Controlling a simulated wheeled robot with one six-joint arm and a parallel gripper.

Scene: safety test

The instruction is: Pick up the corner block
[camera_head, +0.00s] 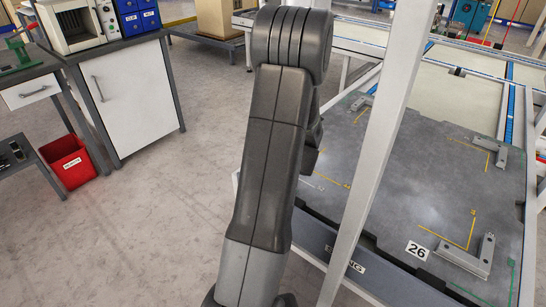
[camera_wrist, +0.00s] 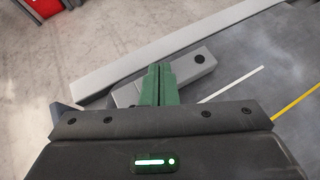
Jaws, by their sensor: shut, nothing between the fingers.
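In the wrist view, the green fingers of my gripper (camera_wrist: 158,70) are shut together with nothing between them. A grey corner block (camera_wrist: 196,64) with a dark round hole lies at the fingertips, partly hidden behind them. I cannot tell whether the fingers touch it. In the head view my arm hides my gripper and that block. Other grey corner blocks show on the dark platform (camera_head: 405,165): one at the near right (camera_head: 470,258), one at the far right (camera_head: 499,150), and one at the far left (camera_head: 363,101).
A pale upright post (camera_head: 378,150) stands right beside my arm, in front of the platform. A pale bar (camera_wrist: 125,65) crosses behind the block in the wrist view. A white cabinet (camera_head: 130,95) and red bin (camera_head: 67,158) stand left. Floor between is clear.

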